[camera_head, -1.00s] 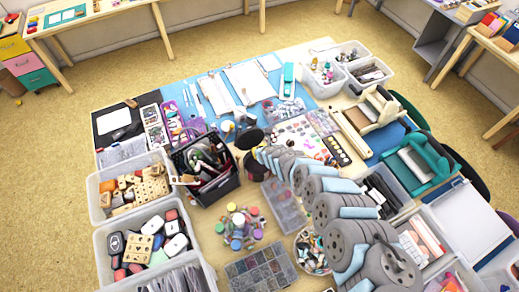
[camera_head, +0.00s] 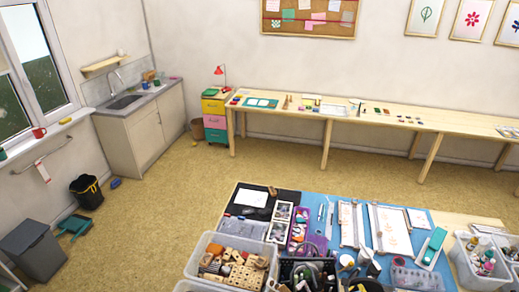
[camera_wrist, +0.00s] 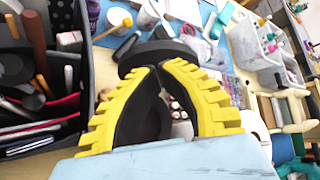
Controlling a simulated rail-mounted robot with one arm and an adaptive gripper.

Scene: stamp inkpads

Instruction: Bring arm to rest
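My gripper (camera_wrist: 154,68) shows in the wrist view with its two yellow ribbed, black-lined fingers. The tips come together, so it looks shut, and I make out nothing held. A black curved object (camera_wrist: 155,49) shows just beyond the tips; whether they touch it is unclear. A dark rounded shape shows between the fingers. The gripper looks down over the crowded work table (camera_head: 462,219).
A black bin of tools (camera_wrist: 86,62) is left of the fingers, and a clear container (camera_wrist: 250,52) of bottles is at right. In the head view, a tub of wooden stamps (camera_head: 205,243) stands at the table's left. Floor (camera_head: 165,215) is clear around it.

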